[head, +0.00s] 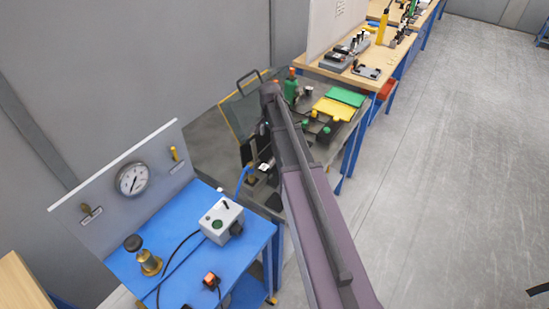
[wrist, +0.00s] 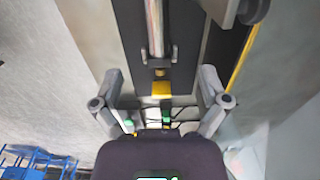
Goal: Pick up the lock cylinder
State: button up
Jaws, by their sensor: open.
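My gripper (wrist: 161,80) is open in the wrist view, one finger at each side, with nothing held. A small brass-yellow piece (wrist: 161,88) shows between the fingers, below a shiny upright metal rod. It may be the lock cylinder, but the view is too blurred to tell. In the head view my arm reaches over the dark grey bench (head: 208,143), and my gripper (head: 262,166) is partly hidden by the arm. A small brass-coloured spot (head: 251,181) shows near it.
The grey bench holds a green bottle (head: 291,88), a yellow tray (head: 334,108) and a green tray (head: 345,96). A blue table (head: 180,285) in front bears a grey control box (head: 222,220) and a brass fitting (head: 149,263).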

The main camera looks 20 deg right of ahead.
aim_at(273, 158)
jog(key=shift+s+d, duration=0.1)
jog(key=shift+d, duration=0.1)
notch_tip(273, 158, down, 9)
jog(key=b, duration=0.8)
jog(key=shift+d+r+b, duration=0.1)
jog(key=shift+r+b, duration=0.05)
jog(key=shift+b, duration=0.2)
dwell(0.3)
jog(key=shift+d+f+b, duration=0.15)
jog(key=shift+f+b, duration=2.45)
grip_shut()
